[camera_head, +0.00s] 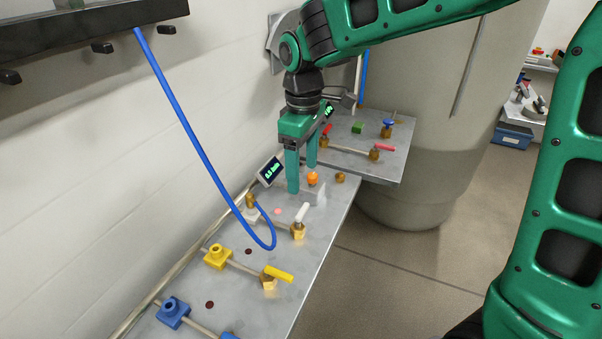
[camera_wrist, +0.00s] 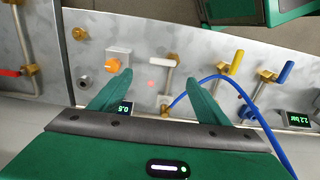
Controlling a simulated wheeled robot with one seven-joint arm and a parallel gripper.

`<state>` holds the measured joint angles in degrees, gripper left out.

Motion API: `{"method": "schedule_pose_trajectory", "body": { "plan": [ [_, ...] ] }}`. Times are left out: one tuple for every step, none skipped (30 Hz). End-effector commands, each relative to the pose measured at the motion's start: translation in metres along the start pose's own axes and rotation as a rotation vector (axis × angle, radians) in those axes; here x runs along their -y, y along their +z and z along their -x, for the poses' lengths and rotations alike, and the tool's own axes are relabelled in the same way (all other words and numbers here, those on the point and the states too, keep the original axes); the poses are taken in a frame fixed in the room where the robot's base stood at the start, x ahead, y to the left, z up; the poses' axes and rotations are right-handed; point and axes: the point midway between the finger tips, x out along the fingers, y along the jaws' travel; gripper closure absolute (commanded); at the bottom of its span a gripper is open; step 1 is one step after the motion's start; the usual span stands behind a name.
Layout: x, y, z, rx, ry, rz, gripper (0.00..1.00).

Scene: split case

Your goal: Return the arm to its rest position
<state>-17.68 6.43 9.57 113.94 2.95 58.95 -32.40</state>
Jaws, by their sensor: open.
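My gripper (camera_head: 302,178) hangs fingers-down from the green arm above the far end of the metal bench, near the orange knob (camera_head: 313,179). In the wrist view, my gripper (camera_wrist: 165,78) has its two green fingers spread apart with nothing between them. The arm reaches out over the bench from the upper right of the head view. Whether the fingertips touch anything below cannot be told.
The bench carries a white-handled valve (camera_head: 301,214), a yellow-handled valve (camera_head: 278,274) and a display (camera_head: 270,171) beside the gripper. A blue hose (camera_head: 200,125) hangs from an overhead rack (camera_head: 95,28) and loops to a bench fitting. A second panel (camera_head: 390,165) lies beyond.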

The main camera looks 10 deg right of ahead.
Motion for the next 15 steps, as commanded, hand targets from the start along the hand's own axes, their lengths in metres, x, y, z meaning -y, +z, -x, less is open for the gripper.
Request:
{"method": "schedule_pose_trajectory", "body": {
  "plan": [
    [0.000,0.000,0.000,0.000,0.000,0.000,0.30],
    [0.000,0.000,0.000,0.000,0.000,0.000,0.30],
    [0.000,0.000,0.000,0.000,0.000,0.000,0.30],
    [0.000,0.000,0.000,0.000,0.000,0.000,0.30],
    [0.000,0.000,0.000,0.000,0.000,0.000,0.30],
    [-0.001,0.001,0.000,0.001,0.000,-0.004,0.30],
    [-0.002,0.004,0.000,0.001,0.001,-0.012,0.30],
    [-0.004,0.008,0.001,0.002,0.003,-0.025,0.30],
    [-0.007,0.016,0.002,0.004,0.006,-0.051,0.30],
    [-0.011,0.025,0.003,0.005,0.009,-0.078,0.30],
    [-0.016,0.036,0.005,0.007,0.013,-0.115,0.30],
    [-0.023,0.053,0.007,0.010,0.019,-0.172,0.30],
    [-0.028,0.069,0.009,0.013,0.023,-0.223,0.30],
    [-0.033,0.087,0.011,0.015,0.029,-0.279,0.30],
    [-0.039,0.112,0.013,0.019,0.034,-0.361,0.30]
  ]
}}
